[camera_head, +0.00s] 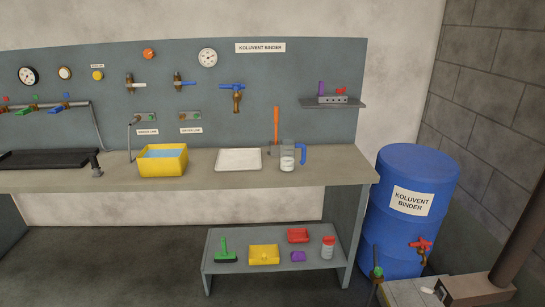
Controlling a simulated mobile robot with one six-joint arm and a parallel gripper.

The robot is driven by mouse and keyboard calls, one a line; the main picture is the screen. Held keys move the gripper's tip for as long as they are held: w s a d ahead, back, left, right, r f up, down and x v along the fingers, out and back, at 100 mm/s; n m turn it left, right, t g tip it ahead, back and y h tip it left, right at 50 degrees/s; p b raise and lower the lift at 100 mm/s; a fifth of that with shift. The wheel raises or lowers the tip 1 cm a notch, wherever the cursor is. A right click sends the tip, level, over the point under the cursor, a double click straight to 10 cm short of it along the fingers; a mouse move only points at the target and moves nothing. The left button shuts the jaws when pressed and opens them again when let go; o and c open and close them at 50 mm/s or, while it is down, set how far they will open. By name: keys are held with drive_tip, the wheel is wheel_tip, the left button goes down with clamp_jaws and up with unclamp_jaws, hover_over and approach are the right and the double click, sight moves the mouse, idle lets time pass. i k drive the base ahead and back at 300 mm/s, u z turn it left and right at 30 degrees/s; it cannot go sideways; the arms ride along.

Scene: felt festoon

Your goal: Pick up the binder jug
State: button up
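A clear jug (287,160) with a blue handle on its right side stands upright on the bench top, right of the white tray. It has a white patch low on its front; I cannot tell whether this is a label or contents. I take it to be the binder jug, though no readable name shows on it. An orange-handled tool stands just behind its left side. My gripper is not in view.
The bench (220,181) also holds a white tray (239,159), a yellow tub of blue liquid (162,170) and a black tray (45,159). A blue drum (400,240) labelled Koluvent Binder stands right of the bench.

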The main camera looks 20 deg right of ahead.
sight(288, 146)
drive_tip(key=u, duration=0.7)
drive_tip(key=i, duration=0.85)
drive_tip(key=u, duration=0.5)
